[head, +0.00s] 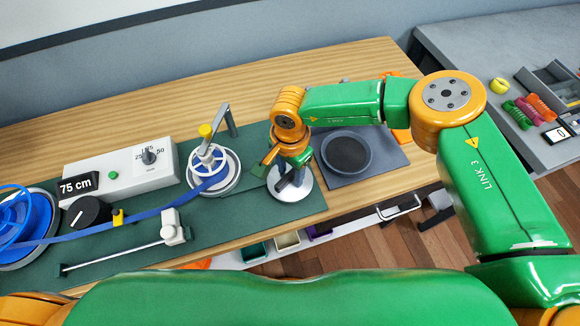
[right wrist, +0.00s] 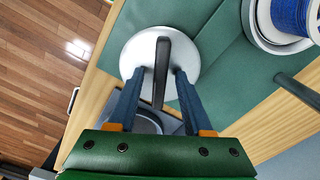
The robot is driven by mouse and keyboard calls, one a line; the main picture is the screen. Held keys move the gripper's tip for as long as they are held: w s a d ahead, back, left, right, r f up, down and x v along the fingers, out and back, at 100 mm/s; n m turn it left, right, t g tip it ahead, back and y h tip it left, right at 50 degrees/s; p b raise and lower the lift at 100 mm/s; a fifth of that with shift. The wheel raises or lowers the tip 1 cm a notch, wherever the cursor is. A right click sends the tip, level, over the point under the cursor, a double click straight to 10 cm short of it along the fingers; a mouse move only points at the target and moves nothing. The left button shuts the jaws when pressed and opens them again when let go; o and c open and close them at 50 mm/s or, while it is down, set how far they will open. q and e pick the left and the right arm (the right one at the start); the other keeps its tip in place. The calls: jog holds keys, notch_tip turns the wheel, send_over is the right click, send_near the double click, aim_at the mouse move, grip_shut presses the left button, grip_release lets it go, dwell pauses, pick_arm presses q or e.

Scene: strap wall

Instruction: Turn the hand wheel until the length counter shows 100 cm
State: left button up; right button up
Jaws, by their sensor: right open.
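The length counter (head: 77,186) reads 75 cm, at the left of the head view. A silver disc with a raised dark bar (head: 304,189) appears to be the hand wheel; it also shows in the right wrist view (right wrist: 133,55). My right gripper (head: 283,180) is over this disc. In the right wrist view its open fingers (right wrist: 159,76) stand on either side of the dark bar, with narrow gaps; contact is not visible. A white spoked reel (head: 208,158) with blue strap (head: 140,219) stands left of the gripper. My left gripper is out of view.
A white box with a dial (head: 149,157) stands behind the strap. A blue reel (head: 38,222) is at far left. A round dark dish (head: 347,153) lies right of the gripper. A grey post (head: 230,120) rises behind the spoked reel.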

grip_shut()
jog(key=shift+f+m+b, duration=0.4)
jog(key=shift+m+b, duration=0.1)
jog(key=shift+b, duration=0.45)
jog(key=shift+r, duration=0.4)
jog(key=shift+m+b, duration=0.3)
jog(key=shift+m, duration=0.3)
